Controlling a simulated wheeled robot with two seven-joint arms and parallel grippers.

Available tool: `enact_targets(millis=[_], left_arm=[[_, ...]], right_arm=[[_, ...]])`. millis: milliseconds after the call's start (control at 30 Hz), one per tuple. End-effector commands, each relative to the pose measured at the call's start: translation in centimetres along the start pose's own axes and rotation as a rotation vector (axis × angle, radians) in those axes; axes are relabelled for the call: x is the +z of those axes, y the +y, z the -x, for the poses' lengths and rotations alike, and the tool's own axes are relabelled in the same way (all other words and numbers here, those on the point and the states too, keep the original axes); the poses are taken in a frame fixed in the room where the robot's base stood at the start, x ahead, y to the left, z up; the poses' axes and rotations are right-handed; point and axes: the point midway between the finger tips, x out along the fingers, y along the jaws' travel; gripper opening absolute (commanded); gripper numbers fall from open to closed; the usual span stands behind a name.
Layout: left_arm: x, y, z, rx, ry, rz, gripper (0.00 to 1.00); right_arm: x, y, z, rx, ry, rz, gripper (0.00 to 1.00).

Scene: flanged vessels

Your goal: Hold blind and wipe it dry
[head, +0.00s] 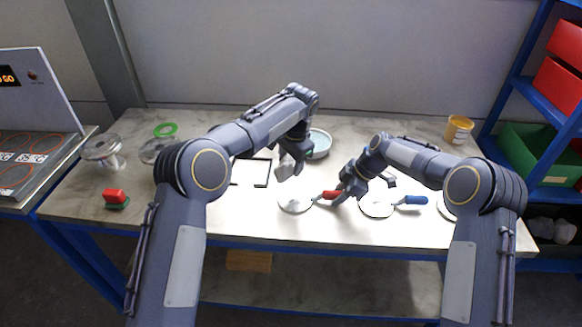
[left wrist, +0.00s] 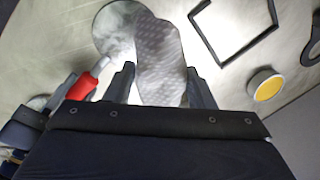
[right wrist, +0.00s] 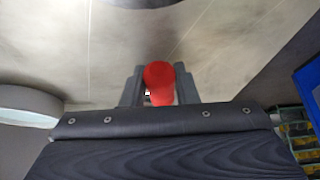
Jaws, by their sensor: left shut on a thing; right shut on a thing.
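The blind is a pale round disc (head: 295,201) with a red handle (head: 328,195), over the front middle of the table. My right gripper (head: 341,193) is shut on the red handle, which shows end-on between its fingers in the right wrist view (right wrist: 158,82). My left gripper (head: 288,163) is shut on a grey patterned cloth (left wrist: 160,60), which hangs down at the disc's far edge in the head view (head: 286,173). In the left wrist view the cloth overlaps part of the disc (left wrist: 115,32); I cannot tell whether they touch.
A second disc (head: 376,206) with a blue handle (head: 412,200) lies to the right. A red-and-green block (head: 115,198) and a clear flanged vessel (head: 103,150) are at left.

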Motion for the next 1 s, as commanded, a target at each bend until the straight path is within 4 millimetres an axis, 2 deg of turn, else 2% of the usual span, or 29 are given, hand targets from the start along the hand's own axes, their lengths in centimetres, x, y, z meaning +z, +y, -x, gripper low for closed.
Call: enact_targets(millis=[67,100,300,567,667,767,1000], left_arm=[[0.0,0.0,0.0,0.0,0.0,0.0,0.28],[0.0,0.0,0.0,0.0,0.0,0.0,0.28],[0.0,0.0,0.0,0.0,0.0,0.0,0.28],[0.0,0.0,0.0,0.0,0.0,0.0,0.28],[0.0,0.0,0.0,0.0,0.0,0.0,0.28],[0.0,0.0,0.0,0.0,0.0,0.0,0.28],[0.0,0.0,0.0,0.0,0.0,0.0,0.28]], right_arm=[[0.0,0.1,0.0,0.002,0.0,-0.001,0.09],[0.0,0.1,0.0,0.002,0.0,-0.001,0.28],[0.0,0.0,0.0,0.001,0.0,-0.001,0.52],[0.0,0.0,0.1,0.001,0.0,0.0,0.52],[0.0,0.1,0.8,0.004,0.0,0.0,0.52],[0.0,0.1,2.2,0.004,0.0,0.0,0.52],[0.0,0.1,7.4,0.006,0.001,0.0,0.52]])
